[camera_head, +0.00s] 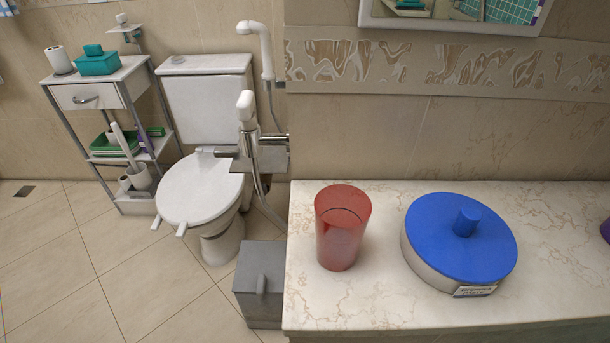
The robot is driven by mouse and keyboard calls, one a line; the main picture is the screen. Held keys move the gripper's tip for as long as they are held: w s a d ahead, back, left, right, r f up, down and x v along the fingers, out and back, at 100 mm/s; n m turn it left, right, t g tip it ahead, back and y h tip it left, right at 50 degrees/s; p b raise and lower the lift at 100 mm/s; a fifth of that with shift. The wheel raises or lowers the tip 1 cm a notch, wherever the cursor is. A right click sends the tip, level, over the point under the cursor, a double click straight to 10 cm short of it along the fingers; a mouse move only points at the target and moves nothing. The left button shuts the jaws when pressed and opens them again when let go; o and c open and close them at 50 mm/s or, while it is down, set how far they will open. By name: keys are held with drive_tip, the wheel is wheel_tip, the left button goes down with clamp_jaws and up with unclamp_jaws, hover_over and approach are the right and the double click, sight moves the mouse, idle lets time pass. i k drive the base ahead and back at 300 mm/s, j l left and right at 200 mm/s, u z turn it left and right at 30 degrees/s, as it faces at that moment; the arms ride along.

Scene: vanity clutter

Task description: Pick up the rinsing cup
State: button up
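The rinsing cup appears to be the red, slightly see-through cup (340,236). It stands upright on the left part of the marble counter (390,310), near its left edge. Its open top faces up, and nothing touches it. My gripper is not in view.
A round container with a blue knobbed lid (437,243) stands right of the cup, with a clear gap between them. A purple thing is cut off at the right edge. A grey bin (259,272) stands on the floor left of the counter. A toilet (200,190) and shelf cart (118,80) stand further back.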

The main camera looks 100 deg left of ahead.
sight(342, 212)
drive_tip(key=u, duration=1.75)
drive_tip(key=k+j+u, duration=0.2)
drive_tip(key=u, duration=0.25)
drive_tip(key=k+j+u, duration=0.3)
drive_tip(key=u, duration=0.15)
